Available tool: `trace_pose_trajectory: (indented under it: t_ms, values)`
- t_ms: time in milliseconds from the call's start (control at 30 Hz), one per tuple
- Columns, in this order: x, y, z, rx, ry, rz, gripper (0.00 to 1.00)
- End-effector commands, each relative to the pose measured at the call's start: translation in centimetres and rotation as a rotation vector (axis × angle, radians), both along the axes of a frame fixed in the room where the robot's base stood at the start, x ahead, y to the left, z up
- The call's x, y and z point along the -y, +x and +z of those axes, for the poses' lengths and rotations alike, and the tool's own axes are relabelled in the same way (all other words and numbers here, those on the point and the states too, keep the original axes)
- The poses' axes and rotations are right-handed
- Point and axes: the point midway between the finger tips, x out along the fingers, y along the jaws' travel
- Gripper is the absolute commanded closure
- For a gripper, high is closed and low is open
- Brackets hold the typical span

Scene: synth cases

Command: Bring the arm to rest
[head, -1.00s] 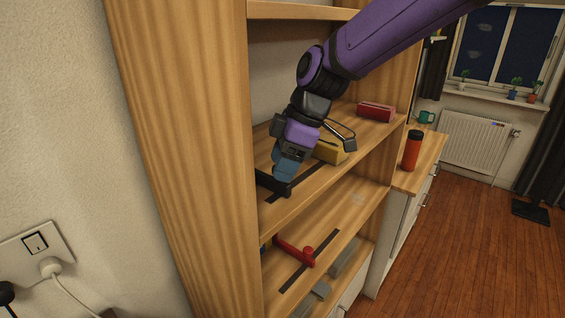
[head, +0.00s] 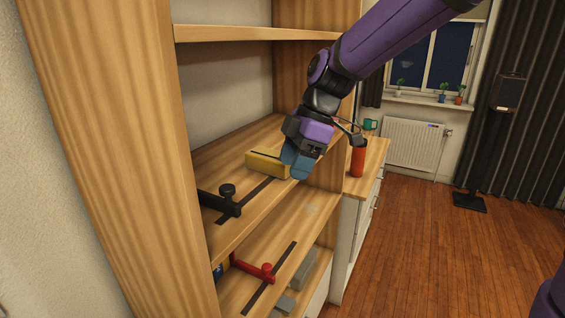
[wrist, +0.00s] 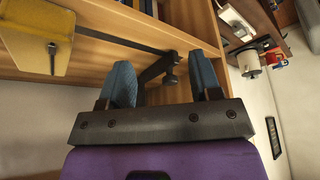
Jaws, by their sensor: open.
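My purple arm (head: 400,35) reaches in from the upper right in the head view, bent down at the wrist. My gripper (head: 298,170), with blue fingers, is in front of the upper shelf's edge, right of the yellow block. In the wrist view my gripper (wrist: 163,75) is open, its two blue fingers apart with nothing held. A black piece with a knob (head: 224,201) lies on the upper shelf, left of my gripper and apart from it. It also shows beyond the fingers in the wrist view (wrist: 160,68).
The wooden bookcase (head: 95,130) fills the left. A yellow block (head: 264,164) lies on the upper shelf, a red knobbed piece (head: 254,269) on the lower one. A red-orange bottle (head: 358,161) stands on the counter behind my gripper.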

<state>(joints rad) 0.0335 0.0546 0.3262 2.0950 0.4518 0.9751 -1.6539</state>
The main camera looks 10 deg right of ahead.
Motion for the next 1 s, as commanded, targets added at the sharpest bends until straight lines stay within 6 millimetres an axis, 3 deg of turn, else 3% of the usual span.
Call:
trace_pose_trajectory:
  t_ms: [333,467,1000]
  values:
    - [0.2,-0.2,0.1,0.001,-0.005,-0.011,0.42]
    - [1.4,-1.3,1.0,0.004,-0.037,-0.101,0.42]
    - [12.4,-12.5,5.9,0.043,-0.126,-1.025,0.42]
